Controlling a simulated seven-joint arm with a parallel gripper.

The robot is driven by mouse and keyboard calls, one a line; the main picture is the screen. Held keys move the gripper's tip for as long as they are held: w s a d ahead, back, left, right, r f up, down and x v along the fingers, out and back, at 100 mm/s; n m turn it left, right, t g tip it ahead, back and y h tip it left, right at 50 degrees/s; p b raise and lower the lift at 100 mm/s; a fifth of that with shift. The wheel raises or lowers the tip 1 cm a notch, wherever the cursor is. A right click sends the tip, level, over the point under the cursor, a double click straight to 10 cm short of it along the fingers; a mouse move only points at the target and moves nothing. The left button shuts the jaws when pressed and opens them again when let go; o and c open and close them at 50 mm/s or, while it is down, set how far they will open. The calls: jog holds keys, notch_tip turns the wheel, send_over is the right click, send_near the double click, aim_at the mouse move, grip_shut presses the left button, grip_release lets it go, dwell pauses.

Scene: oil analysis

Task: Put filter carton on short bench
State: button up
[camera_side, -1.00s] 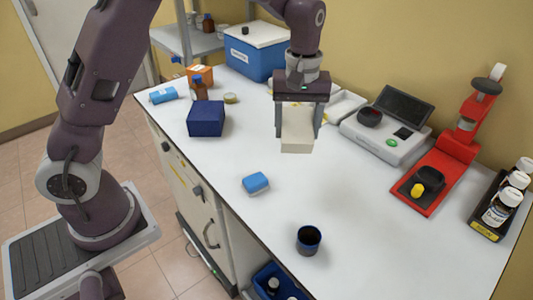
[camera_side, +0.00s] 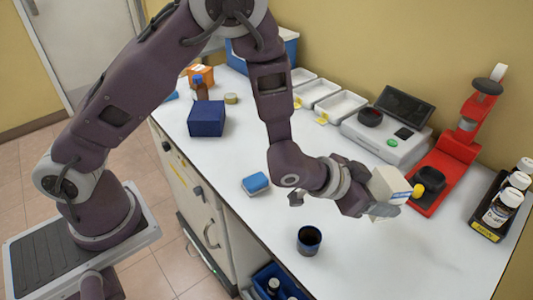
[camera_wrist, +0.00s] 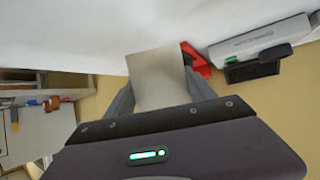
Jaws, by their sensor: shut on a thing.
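The filter carton (camera_side: 388,184) is a pale box with a blue-marked end. My gripper (camera_side: 384,205) is shut on it and holds it tilted above the white bench top (camera_side: 385,262), at the right in the side view. In the wrist view the carton (camera_wrist: 157,76) shows as a plain beige face between the two fingers of my gripper (camera_wrist: 160,92). Part of the carton is hidden by the gripper. I cannot tell which part of the bench is the short bench.
A red press (camera_side: 453,158) stands just behind the carton, with a bottle rack (camera_side: 489,233) to its right. A dark cup (camera_side: 308,240) and a blue sponge-like block (camera_side: 255,183) are nearer the front edge. The right front bench top is clear.

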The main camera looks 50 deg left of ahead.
jog(key=s+d+r+m+h, duration=0.4)
jog(key=s+d+r+h, duration=0.1)
jog(key=s+d, duration=0.5)
jog(key=shift+g, duration=0.3)
jog(key=f, duration=0.7)
jog(key=w+f, duration=0.1)
jog(key=f, duration=0.2)
jog(key=shift+d+f, duration=0.2)
jog(key=shift+d, duration=0.1)
jog(key=o, duration=1.6)
jog(key=shift+y, duration=0.3)
jog(key=shift+s, duration=0.1)
jog(key=v, duration=0.7)
jog(key=shift+s+a+r, duration=0.1)
jog(key=shift+s+a, duration=0.05)
jog(key=shift+a, duration=0.05)
